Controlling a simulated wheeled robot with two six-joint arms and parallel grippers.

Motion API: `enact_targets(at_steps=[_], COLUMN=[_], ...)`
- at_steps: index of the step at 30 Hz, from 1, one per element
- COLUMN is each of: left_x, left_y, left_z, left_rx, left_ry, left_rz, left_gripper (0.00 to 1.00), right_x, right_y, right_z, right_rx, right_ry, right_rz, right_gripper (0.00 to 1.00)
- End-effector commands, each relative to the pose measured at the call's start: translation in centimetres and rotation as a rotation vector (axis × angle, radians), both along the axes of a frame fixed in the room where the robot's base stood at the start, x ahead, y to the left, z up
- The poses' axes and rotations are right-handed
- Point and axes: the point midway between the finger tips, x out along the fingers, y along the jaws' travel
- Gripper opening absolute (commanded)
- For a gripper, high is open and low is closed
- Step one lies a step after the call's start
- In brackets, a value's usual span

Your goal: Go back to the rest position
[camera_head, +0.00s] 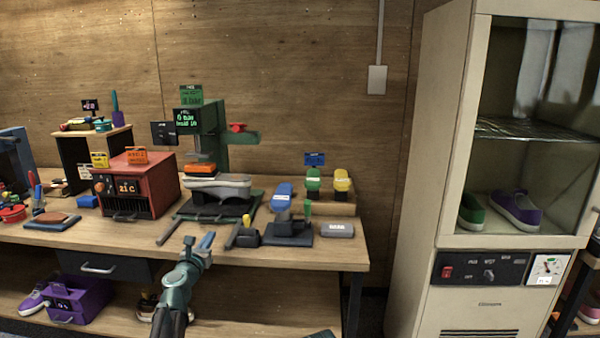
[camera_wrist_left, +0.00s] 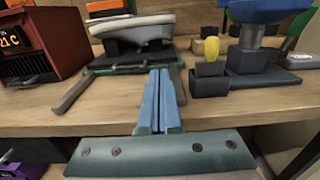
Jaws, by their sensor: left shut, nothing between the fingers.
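My left gripper (camera_head: 199,243) is shut and empty in the head view, in front of the workbench's front edge. Its closed blue fingers also show in the left wrist view (camera_wrist_left: 158,100), pointing toward the bench. Beyond the fingertips, a grey and white shoe (camera_head: 219,186) sits on the stand of a green press machine (camera_head: 205,130). The fingers are apart from the shoe. My right gripper is in neither view.
A beige cabinet (camera_head: 428,150) with shoes behind glass stands at right. A purple bin (camera_head: 80,299) sits on the lower shelf. Space in front of the bench is clear.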

Motion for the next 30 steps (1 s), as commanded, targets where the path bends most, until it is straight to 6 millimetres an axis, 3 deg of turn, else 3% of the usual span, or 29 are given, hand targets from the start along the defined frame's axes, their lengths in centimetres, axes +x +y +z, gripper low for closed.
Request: enact_targets(at_steps=[11,20,23,26,30], left_x=[-1.2,-4.2,-6.3,-9.8,-17.0], left_y=[-5.4,-13.5,-17.2,-21.5,-26.7], left_z=[-1.0,-3.6,-5.4,-8.0,-13.3], left_rx=[0.225,0.591,0.779,1.029,1.457], left_ry=[0.013,0.015,0.008,-0.014,-0.077], left_rz=[-0.138,-0.375,-0.505,-0.689,-1.047], left_gripper=[0.0,0.0,0.0,0.0,0.0], right_x=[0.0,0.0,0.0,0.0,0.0], right_y=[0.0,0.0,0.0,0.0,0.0], right_z=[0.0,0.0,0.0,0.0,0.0], right_rx=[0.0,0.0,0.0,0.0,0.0], right_ry=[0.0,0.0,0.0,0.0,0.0], right_rz=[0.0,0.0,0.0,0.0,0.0], right_gripper=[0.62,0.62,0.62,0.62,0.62])
